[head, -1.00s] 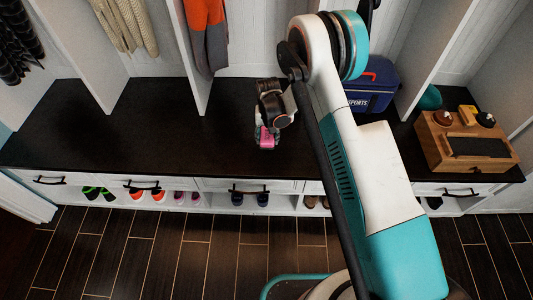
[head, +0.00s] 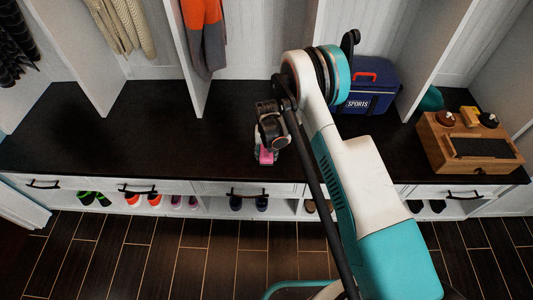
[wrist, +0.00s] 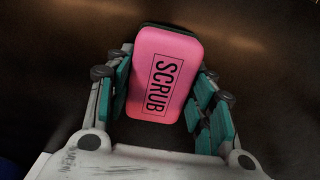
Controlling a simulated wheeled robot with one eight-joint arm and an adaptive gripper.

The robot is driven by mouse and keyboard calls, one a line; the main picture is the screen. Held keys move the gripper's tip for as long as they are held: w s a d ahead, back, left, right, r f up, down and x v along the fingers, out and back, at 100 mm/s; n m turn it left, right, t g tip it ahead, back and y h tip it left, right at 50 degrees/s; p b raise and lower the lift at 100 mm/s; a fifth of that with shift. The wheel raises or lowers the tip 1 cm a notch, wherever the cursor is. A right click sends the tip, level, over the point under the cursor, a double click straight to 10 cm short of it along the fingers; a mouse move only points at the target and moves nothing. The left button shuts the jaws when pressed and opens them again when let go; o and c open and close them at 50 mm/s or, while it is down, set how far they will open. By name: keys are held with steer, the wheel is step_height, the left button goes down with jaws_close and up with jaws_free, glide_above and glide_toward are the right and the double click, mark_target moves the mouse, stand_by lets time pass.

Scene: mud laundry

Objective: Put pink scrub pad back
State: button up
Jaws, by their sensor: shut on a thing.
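The pink scrub pad (wrist: 165,75) is held between the two fingers of my gripper (wrist: 165,95) in the wrist view. Its face with the word SCRUB points toward the wrist camera, and a dark layer shows along its far edge. In the head view the pad (head: 266,156) is a small pink patch at the end of my gripper (head: 267,150), over the dark bench top near its front edge. I cannot tell how high the pad is above the bench.
The dark bench top (head: 150,130) is clear to the left. At right sit a wooden box (head: 470,148) with brushes and a yellow block (head: 470,116) on top, a teal item (head: 431,98) behind it, and a blue SPORTS bag (head: 368,90). Shoes fill cubbies below.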

steer(key=o, duration=1.3)
steer(key=shift+f, duration=0.15)
